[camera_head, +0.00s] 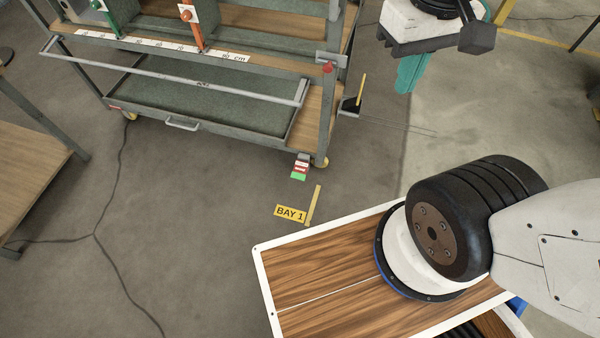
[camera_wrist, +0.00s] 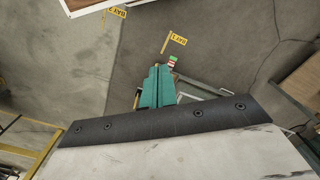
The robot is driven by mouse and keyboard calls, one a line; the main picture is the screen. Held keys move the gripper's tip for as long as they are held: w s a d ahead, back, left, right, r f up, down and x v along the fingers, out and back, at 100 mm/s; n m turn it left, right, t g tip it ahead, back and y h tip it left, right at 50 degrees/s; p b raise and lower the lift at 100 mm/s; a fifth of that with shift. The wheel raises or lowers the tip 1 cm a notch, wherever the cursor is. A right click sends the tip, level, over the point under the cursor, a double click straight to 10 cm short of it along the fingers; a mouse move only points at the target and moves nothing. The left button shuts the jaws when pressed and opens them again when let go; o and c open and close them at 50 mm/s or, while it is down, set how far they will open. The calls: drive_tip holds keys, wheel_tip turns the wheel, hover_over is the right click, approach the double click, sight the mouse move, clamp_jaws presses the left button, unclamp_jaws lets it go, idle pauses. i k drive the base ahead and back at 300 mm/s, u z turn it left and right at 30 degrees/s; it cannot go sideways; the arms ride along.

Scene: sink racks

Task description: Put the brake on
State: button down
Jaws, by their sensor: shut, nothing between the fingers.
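A small brake pedal (camera_head: 301,165) with red and white bands and a green end sits low beside the caster at the near right corner of the grey cart (camera_head: 330,110). In the wrist view the pedal (camera_wrist: 172,62) shows just past the fingertips, slightly to their right. My gripper (camera_head: 408,84) has teal fingers and is in the upper right of the head view, apart from the pedal and to the right of the cart. In the wrist view its fingers (camera_wrist: 157,72) are together and empty. They hide part of the cart.
A yellow BAY 1 sign (camera_head: 290,214) and a yellow strip (camera_head: 314,205) mark the floor in front of the cart. A black holder (camera_head: 350,104) juts from the cart's right side. A wooden table (camera_head: 30,165) stands at left. The floor between is clear except for a cable.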

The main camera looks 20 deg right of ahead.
sight(300, 169)
drive_tip(key=z, duration=1.8)
drive_tip(key=k, duration=1)
drive_tip(key=u, duration=1.7)
drive_tip(key=i, duration=0.5)
drive_tip(key=u, duration=0.05)
